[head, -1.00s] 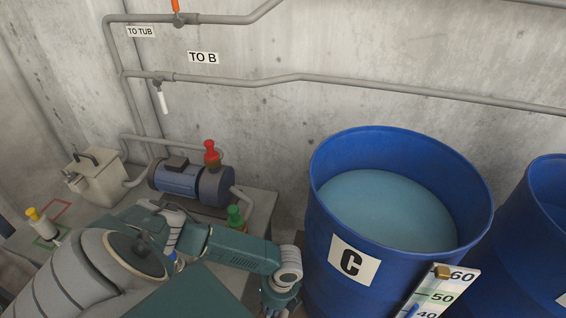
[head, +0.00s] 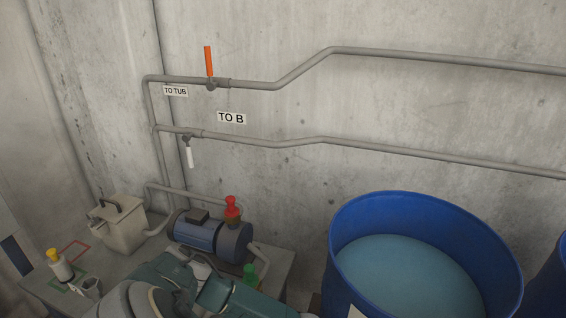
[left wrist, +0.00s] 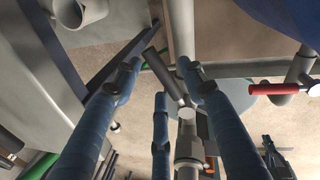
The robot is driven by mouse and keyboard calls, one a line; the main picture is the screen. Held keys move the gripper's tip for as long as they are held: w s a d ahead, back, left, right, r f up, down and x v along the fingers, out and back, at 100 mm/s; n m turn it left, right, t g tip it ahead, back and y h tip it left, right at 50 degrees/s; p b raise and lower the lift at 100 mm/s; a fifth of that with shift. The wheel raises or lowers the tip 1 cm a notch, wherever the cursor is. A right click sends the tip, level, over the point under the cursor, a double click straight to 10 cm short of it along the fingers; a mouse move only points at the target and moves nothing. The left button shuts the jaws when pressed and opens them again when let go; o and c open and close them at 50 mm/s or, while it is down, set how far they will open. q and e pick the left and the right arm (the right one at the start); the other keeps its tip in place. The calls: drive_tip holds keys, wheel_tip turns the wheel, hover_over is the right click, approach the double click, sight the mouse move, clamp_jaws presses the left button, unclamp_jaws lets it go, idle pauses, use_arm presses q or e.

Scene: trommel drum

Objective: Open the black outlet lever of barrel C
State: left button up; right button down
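Barrel C (head: 345,245), blue and open-topped with pale blue liquid, stands at the lower right in the head view; its letter label is nearly all cut off. In the left wrist view my left gripper (left wrist: 158,72) has its blue fingers spread and open. A dark lever-like cylinder (left wrist: 163,74), apparently the black outlet lever, shows between the fingers, joined to a grey pipe fitting (left wrist: 187,150). I cannot tell whether a finger touches it. In the head view my left gripper is out of frame. My right gripper is in neither view.
A red-handled lever (left wrist: 259,89) sits on piping to the right of my fingers. Wall pipes carry an orange lever (head: 208,61) and a white lever (head: 189,157).

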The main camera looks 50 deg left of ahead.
use_arm(q)
wheel_tip(320, 180, up, 7)
drive_tip(key=w, duration=0.1)
drive_tip(key=shift+d+r, duration=0.15)
drive_tip(key=shift+d, duration=0.25)
drive_tip(key=shift+c, duration=0.2)
